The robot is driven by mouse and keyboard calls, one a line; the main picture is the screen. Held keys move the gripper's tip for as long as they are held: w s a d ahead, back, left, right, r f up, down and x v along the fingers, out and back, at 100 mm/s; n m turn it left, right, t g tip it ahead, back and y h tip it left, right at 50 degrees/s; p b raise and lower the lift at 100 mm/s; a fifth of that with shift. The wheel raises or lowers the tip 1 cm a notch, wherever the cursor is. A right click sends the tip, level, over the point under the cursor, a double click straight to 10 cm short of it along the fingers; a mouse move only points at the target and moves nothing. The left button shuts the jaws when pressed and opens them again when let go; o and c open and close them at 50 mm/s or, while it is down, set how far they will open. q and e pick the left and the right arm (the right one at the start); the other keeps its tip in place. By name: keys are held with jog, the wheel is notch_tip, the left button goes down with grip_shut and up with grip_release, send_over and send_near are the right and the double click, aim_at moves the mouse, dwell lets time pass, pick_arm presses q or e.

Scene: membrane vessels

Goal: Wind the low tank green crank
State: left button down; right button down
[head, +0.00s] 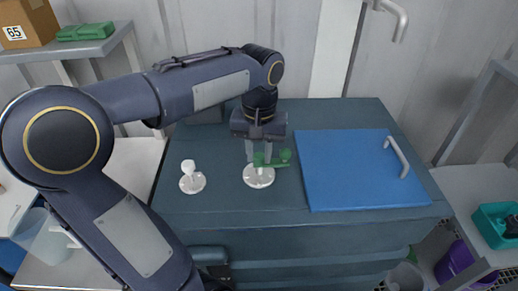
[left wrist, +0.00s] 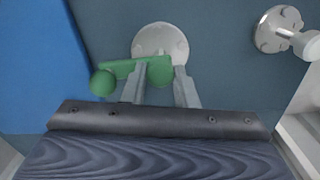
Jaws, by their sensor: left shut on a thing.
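The green crank (head: 283,158) sits on a round white base (head: 258,177) on top of the dark blue tank (head: 220,206). Its arm and knob point to the right in the head view. In the left wrist view the crank (left wrist: 104,80) has its knob at the left, with the white base (left wrist: 160,38) behind it. My left gripper (head: 259,157) comes down from above and is shut on the crank's hub; its fingers also show in the left wrist view (left wrist: 159,84). My right gripper is not in view.
A white valve-like fitting (head: 192,178) stands left of the crank on the tank top. A blue lid (head: 355,172) with a grey handle (head: 398,157) lies to the right. A shelf with a cardboard box (head: 27,22) is at upper left; a teal bin (head: 495,226) is at far right.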

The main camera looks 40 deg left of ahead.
pick_arm(q)
jog(key=m+p, duration=0.1)
jog(key=m, duration=0.2)
jog(key=shift+r+m, duration=0.15)
jog(key=shift+m, duration=0.15)
jog(key=m+p, duration=0.2)
jog(key=m, duration=0.2)
jog(key=shift+m, duration=0.3)
jog(key=m+p, duration=0.1)
jog(key=m, duration=0.3)
jog(key=m+p, duration=0.1)
jog(key=m, duration=0.3)
jog(key=m+p, duration=0.1)
jog(key=m, duration=0.3)
jog(key=shift+m, duration=0.3)
jog(key=m+p, duration=0.1)
jog(key=m, duration=0.2)
jog(key=shift+m, duration=0.4)
jog(key=m+p, duration=0.1)
jog(key=m, duration=0.2)
jog(key=shift+m+p, duration=0.4)
jog(key=shift+m, duration=1.7)
